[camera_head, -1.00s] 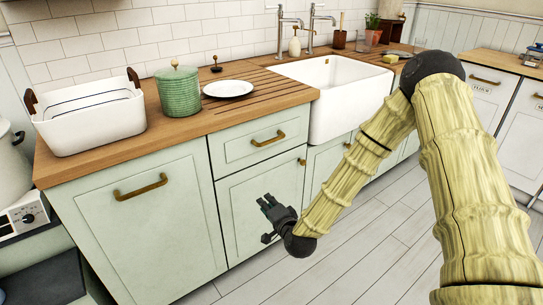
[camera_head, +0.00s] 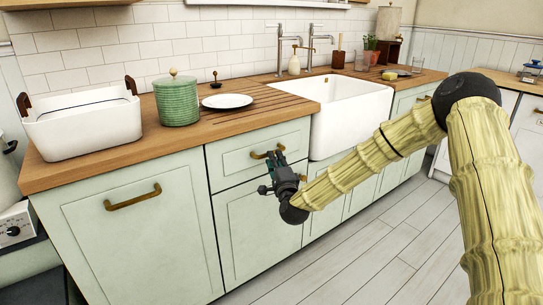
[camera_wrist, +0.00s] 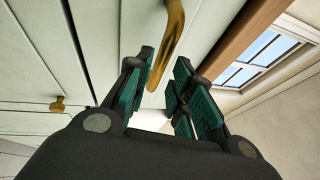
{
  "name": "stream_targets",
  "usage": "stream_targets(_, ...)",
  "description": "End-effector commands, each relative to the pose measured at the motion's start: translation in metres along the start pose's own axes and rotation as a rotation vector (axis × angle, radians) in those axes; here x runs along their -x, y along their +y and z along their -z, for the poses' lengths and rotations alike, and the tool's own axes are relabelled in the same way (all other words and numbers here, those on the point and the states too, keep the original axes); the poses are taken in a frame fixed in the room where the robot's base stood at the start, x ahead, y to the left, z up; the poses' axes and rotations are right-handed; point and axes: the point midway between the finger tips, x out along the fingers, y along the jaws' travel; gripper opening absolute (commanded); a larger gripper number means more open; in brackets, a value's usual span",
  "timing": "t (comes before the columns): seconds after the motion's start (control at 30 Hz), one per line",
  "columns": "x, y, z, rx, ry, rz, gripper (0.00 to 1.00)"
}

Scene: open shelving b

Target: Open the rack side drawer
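The pale green drawer (camera_head: 235,158) under the grooved worktop is shut, its front flush with the cabinet. Its brass bar handle (camera_head: 262,154) is partly hidden behind my gripper (camera_head: 273,158) in the head view. In the wrist view the handle (camera_wrist: 172,35) runs down from the top edge, and its lower end shows in the gap between the fingertips of my gripper (camera_wrist: 165,60). The fingers are apart, with green pads. I cannot tell whether either finger touches the handle.
A cupboard door (camera_head: 255,235) lies below the drawer, and a wider door with a brass handle (camera_head: 133,196) to its left. A white sink (camera_head: 345,115) juts out at the right. A white basin (camera_head: 80,128), green jar (camera_head: 177,103) and plate (camera_head: 227,101) stand on the worktop. The floor (camera_head: 330,265) in front is clear.

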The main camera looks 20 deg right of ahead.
Motion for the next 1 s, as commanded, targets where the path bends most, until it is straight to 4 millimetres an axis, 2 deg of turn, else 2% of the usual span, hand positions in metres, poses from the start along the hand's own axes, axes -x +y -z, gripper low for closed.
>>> stream_targets(0.1,-0.018,0.001,-0.001,0.002,-0.001,0.002,0.23)
stream_targets(0.3,-0.037,0.001,0.000,0.000,-0.001,-0.001,0.23)
stream_targets(0.7,-0.043,0.000,-0.001,0.000,-0.001,-0.001,0.23)
stream_targets(0.73,-0.043,0.000,-0.001,0.000,-0.001,-0.001,0.21)
stream_targets(0.83,-0.043,0.000,0.000,0.000,-0.001,-0.001,0.03)
stream_targets(0.87,-0.043,0.000,0.000,0.000,-0.001,-0.001,0.00)
stream_targets(1.0,-0.043,0.000,0.000,0.000,-0.001,-0.001,0.00)
